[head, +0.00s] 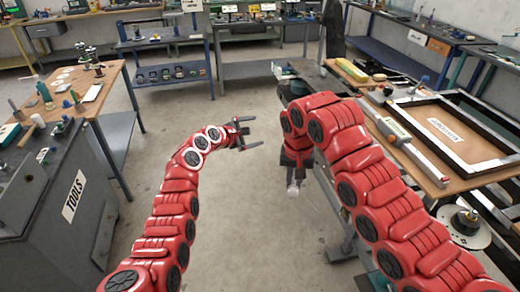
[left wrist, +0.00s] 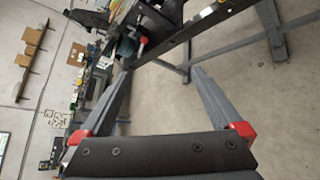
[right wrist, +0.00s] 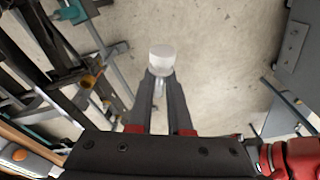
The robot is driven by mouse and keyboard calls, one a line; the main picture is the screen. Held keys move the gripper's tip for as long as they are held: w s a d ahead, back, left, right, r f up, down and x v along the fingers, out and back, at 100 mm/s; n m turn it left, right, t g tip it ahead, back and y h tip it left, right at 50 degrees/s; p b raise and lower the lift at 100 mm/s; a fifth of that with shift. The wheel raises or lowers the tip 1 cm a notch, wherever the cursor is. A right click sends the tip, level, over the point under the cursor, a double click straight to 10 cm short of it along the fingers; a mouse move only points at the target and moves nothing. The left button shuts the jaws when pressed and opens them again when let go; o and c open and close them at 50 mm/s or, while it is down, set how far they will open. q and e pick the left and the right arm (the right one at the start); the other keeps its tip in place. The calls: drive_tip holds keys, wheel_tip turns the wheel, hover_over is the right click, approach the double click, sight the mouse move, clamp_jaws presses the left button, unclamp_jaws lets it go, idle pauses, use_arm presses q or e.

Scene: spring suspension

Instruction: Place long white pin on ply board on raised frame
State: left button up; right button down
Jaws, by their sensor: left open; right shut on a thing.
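My right gripper (head: 293,180) points down over the open floor, left of the right-hand workbench. In the right wrist view it (right wrist: 160,85) is shut on the long white pin (right wrist: 162,58), whose wide pale head sticks out past the fingertips. The pin (head: 293,190) shows small below the gripper in the head view. My left gripper (head: 252,132) is open and empty over the floor; its spread fingers also show in the left wrist view (left wrist: 160,80). A wooden board (head: 462,150) inside a black-and-white frame (head: 450,104) lies on the right bench; I cannot tell whether it is the ply board.
A round metal plate (head: 458,228) sits lower right. A yellow block (head: 352,70) lies at the bench's far end. A grey TOOLS cabinet (head: 60,215) stands left. The floor between is clear.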

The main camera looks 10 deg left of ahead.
use_arm(q)
drive_tip(key=s+d+r+g+h, duration=0.1)
drive_tip(key=s+d+r+g, duration=0.2)
drive_tip(key=s, duration=0.4)
drive_tip(key=s+d+r+m+g, duration=0.1)
drive_tip(key=s+r+g, duration=0.2)
drive_tip(key=s+g, duration=0.35)
drive_tip(key=s+d+r+g+h, duration=0.1)
drive_tip(key=s+d+r+g, duration=0.2)
drive_tip(key=s, duration=0.5)
drive_tip(key=x, duration=1)
drive_tip(key=shift+d+f, duration=0.15)
drive_tip(key=shift+d, duration=0.1)
